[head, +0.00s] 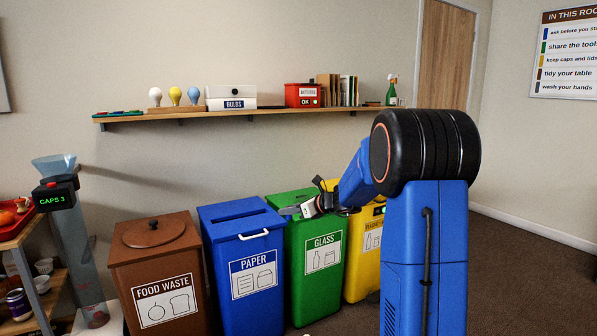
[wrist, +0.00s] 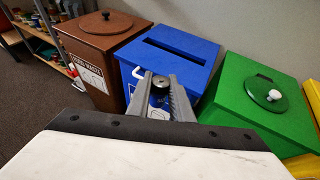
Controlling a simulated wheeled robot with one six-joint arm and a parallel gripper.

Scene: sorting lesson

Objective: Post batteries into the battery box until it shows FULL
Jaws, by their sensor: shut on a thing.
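The battery box (head: 303,96) is red and stands on the wall shelf in the head view. Its small display reads OK in green. My gripper (head: 288,211) is in front of and below the shelf, above the bins near the paper and glass bins. In the wrist view my gripper (wrist: 160,88) is shut on a small dark cylinder with a metallic end, which looks like a battery (wrist: 159,98). The fingers hide part of it. The held thing is too small to make out in the head view. The battery box is not in the wrist view.
The shelf (head: 200,117) also holds bulbs, a white bulbs box (head: 231,97), books and a spray bottle. Brown (head: 155,250), blue (head: 243,215), green (head: 290,197) and yellow (head: 362,240) bins stand below. A caps counter (head: 56,192) reads CAPS 3 at left.

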